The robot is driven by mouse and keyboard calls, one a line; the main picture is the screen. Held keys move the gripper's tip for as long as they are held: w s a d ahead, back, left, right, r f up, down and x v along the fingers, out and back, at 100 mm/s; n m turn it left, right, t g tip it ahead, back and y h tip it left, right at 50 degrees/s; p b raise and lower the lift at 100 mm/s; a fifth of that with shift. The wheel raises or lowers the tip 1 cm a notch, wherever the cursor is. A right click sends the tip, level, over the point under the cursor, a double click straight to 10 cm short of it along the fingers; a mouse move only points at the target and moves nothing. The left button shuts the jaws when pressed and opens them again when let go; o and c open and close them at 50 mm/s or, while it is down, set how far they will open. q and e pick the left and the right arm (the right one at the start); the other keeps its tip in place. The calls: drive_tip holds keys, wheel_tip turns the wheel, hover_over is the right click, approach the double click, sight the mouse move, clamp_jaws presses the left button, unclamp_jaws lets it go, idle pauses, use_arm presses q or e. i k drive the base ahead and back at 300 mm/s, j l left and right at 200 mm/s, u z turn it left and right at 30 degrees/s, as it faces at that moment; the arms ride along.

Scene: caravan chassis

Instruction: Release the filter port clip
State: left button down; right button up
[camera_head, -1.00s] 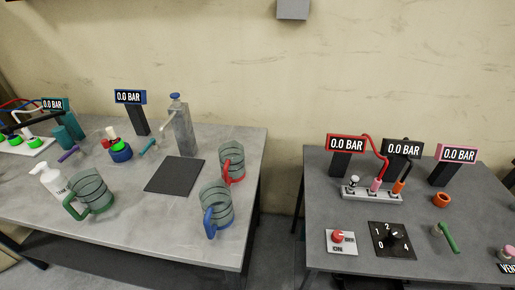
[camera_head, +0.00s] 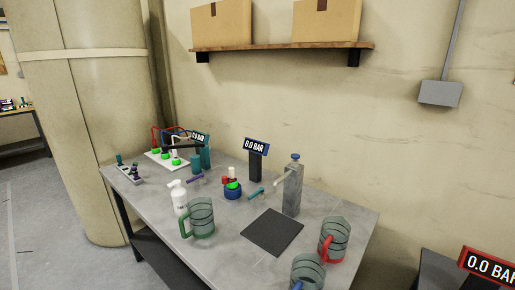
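I cannot single out the filter port clip in the head view. A round blue fitting (camera_head: 232,190) with a green ring, a white top and a red part stands mid-table. At the back left, a white board (camera_head: 166,160) carries white fittings with green rings and red, blue, white and black hoses. A teal cylinder (camera_head: 204,157) stands beside it. A purple-handled part (camera_head: 195,178) and a teal-handled part (camera_head: 255,193) lie near the blue fitting. Neither gripper is in view.
The grey table (camera_head: 155,205) also holds a white pump bottle (camera_head: 179,198), a green-handled jug (camera_head: 201,218), a red-handled jug (camera_head: 333,240), a grey dispenser (camera_head: 293,188) and a black mat (camera_head: 271,232). A shelf (camera_head: 285,47) with boxes hangs above. A pillar (camera_head: 90,140) stands left.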

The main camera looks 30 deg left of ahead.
sight(224, 179)
drive_tip(key=j+u, duration=0.1)
drive_tip(key=u, duration=1.15)
drive_tip(key=z, duration=0.5)
drive_tip(key=j+z, duration=0.2)
drive_tip(key=j, duration=0.2)
drive_tip(key=j+z, duration=0.2)
drive_tip(key=j, duration=0.25)
drive_tip(key=k+j+z, duration=0.2)
drive_tip(key=j, duration=0.2)
drive_tip(key=j+z, duration=0.2)
drive_tip(key=j, duration=0.2)
drive_tip(key=k+j+z, duration=0.2)
drive_tip(key=j, duration=0.15)
drive_tip(key=k+j, duration=0.1)
drive_tip(key=j, duration=0.3)
drive_tip(key=k+j, duration=0.15)
drive_tip(key=j, duration=0.2)
drive_tip(key=k+j, duration=0.1)
drive_tip(key=j, duration=0.3)
